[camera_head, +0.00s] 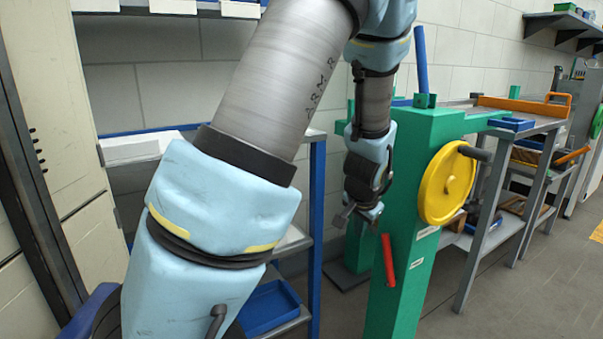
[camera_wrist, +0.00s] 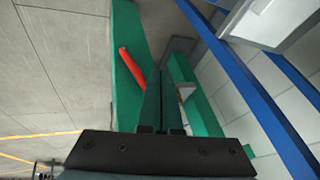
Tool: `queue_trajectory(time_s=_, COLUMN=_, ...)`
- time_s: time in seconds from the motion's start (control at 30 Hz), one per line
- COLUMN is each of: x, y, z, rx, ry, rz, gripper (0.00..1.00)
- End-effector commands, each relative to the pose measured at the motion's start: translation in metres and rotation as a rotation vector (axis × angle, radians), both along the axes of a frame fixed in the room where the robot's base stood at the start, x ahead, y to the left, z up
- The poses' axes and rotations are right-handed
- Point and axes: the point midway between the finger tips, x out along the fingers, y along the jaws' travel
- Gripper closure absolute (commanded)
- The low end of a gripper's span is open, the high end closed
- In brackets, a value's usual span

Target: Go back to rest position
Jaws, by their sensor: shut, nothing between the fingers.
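My gripper (camera_head: 361,212) hangs at the end of my arm in the head view, pointing down beside the green machine post. In the wrist view my gripper (camera_wrist: 161,78) has its two dark fingers together with nothing between them. The green post (camera_head: 402,260) carries a yellow handwheel (camera_head: 447,185) and a red lever (camera_head: 388,260). The red lever also shows in the wrist view (camera_wrist: 132,68), left of the fingertips. I cannot tell the exact gap between my gripper and the post. No amber bottles are visible.
A blue-framed shelf (camera_head: 317,215) with a blue bin (camera_head: 268,308) stands left of the post, behind my arm. A workbench (camera_head: 545,126) with an orange-edged top and a blue tray (camera_head: 511,124) stands to the right. The floor (camera_head: 530,290) at the lower right is clear.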

Motion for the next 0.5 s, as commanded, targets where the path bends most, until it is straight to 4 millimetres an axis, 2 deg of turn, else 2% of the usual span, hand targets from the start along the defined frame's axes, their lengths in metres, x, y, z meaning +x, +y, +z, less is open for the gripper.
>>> queue_trajectory(time_s=0.03, x=-0.001, y=0.027, z=0.003, rx=-0.016, ry=0.036, rz=0.074, gripper=1.0)
queue_trajectory(time_s=0.2, x=-0.019, y=0.093, z=0.012, rx=-0.057, ry=0.145, rz=0.272, gripper=1.0)
queue_trajectory(time_s=0.4, x=-0.051, y=0.157, z=0.024, rx=-0.098, ry=0.249, rz=0.48, gripper=1.0)
queue_trajectory(time_s=0.5, x=-0.067, y=0.178, z=0.029, rx=-0.112, ry=0.283, rz=0.553, gripper=1.0)
